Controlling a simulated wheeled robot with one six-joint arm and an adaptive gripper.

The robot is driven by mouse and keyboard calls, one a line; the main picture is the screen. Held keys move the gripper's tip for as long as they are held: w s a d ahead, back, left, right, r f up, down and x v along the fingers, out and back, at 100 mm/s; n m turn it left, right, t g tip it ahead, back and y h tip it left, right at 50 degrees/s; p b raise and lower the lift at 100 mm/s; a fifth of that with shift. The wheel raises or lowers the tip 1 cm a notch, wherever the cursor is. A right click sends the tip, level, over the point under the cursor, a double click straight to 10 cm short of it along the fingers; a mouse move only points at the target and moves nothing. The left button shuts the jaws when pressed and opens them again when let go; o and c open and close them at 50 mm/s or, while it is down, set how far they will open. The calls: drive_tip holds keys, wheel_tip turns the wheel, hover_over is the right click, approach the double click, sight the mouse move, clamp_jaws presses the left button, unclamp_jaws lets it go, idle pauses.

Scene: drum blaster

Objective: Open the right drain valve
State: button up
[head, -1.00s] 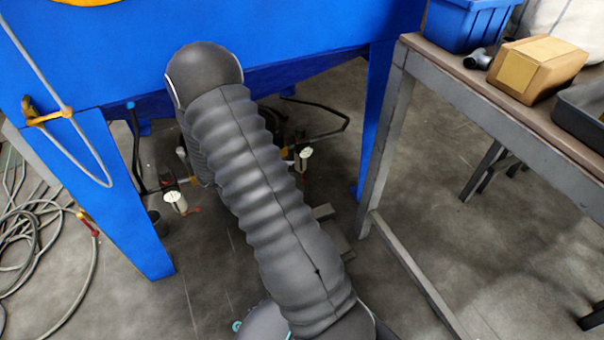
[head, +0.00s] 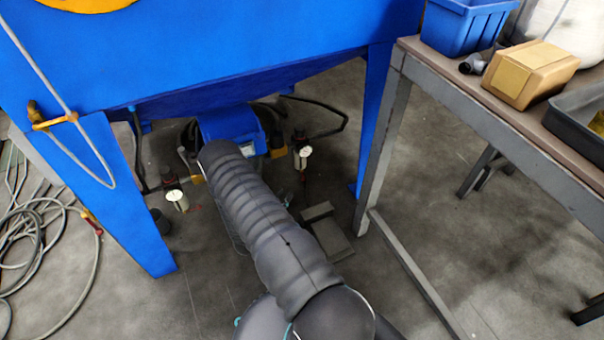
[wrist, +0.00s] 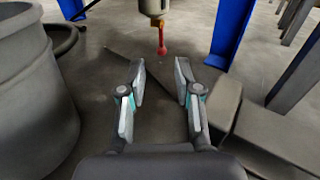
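The right drain unit (head: 301,150), with a white round gauge, hangs under the blue machine in the head view. In the wrist view, a red valve handle (wrist: 162,42) hangs upright below a pale bowl (wrist: 155,8), ahead of my gripper. My gripper (wrist: 160,72) is open and empty, with one finger on each side of the picture's middle. The handle is beyond the fingertips and apart from them. In the head view my arm hides the gripper. A second gauge unit (head: 176,198) is at the left.
Blue machine legs (wrist: 232,30) flank the valve. A workbench (head: 480,95) stands at the right in the head view.

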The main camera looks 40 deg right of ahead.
sight(302, 178)
drive_tip(key=x, duration=1.3)
clamp_jaws()
